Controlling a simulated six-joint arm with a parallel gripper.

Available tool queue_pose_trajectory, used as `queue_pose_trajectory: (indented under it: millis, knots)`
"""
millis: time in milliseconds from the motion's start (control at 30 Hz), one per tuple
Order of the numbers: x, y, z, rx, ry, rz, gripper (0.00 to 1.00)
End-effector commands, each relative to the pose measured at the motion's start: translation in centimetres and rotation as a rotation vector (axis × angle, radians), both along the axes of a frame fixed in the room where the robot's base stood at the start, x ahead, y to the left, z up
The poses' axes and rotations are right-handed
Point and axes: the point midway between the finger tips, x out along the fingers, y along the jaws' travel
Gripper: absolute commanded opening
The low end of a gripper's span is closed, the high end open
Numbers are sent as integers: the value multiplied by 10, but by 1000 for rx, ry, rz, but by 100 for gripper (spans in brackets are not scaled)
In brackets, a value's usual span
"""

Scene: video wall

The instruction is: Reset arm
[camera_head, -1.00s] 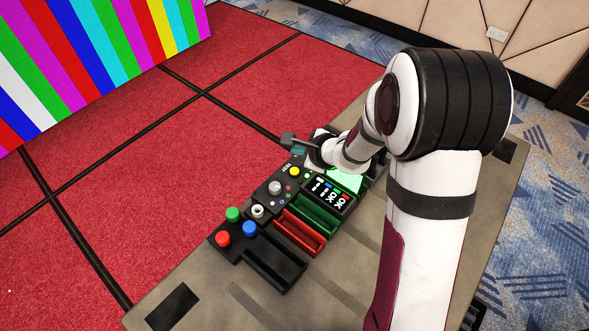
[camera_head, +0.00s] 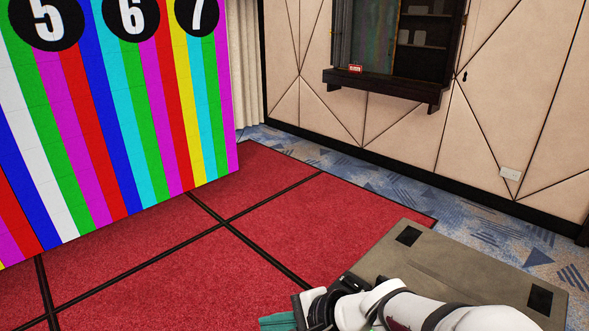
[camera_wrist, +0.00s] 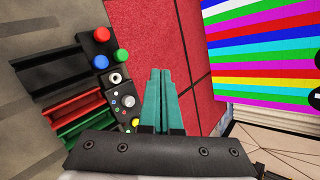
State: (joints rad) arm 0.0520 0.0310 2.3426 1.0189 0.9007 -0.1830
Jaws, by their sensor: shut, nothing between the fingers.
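My gripper shows in the wrist view (camera_wrist: 157,100), its two teal fingers side by side and closed with nothing between them. In the head view only a bit of a teal finger (camera_head: 277,322) shows at the bottom edge, beside my white and black arm. In the wrist view the control panel (camera_wrist: 120,103) lies to the left of the fingers, with red, green and blue buttons, a knob and small coloured dots. The fingers are apart from the panel, over the red floor side.
Green (camera_wrist: 82,128) and red (camera_wrist: 75,110) trays and a black tray (camera_wrist: 59,71) sit left of the panel. The table (camera_head: 450,268) shows at lower right in the head view. The striped video wall (camera_head: 110,130) stands at the left. Red carpet (camera_head: 230,240) is open floor between.

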Motion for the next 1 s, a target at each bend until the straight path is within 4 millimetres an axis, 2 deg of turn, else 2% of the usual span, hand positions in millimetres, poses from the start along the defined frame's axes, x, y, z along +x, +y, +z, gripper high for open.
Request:
queue_pose_trajectory:
  millis: [33, 100, 133, 200, 300, 400, 467, 1000]
  knots:
    - [-41, 3, 9, -71, -7, 140, 0]
    - [-101, -9, 7, -212, 25, 324, 0]
    - [-123, -19, 5, -278, 44, 383, 0]
    - [-164, -45, -2, -424, 89, 481, 0]
    - [-197, -78, -8, -582, 143, 544, 0]
    - [-210, -95, -10, -659, 170, 562, 0]
    - [-212, -98, -10, -673, 176, 565, 0]
    - [-211, -98, -10, -672, 174, 566, 0]
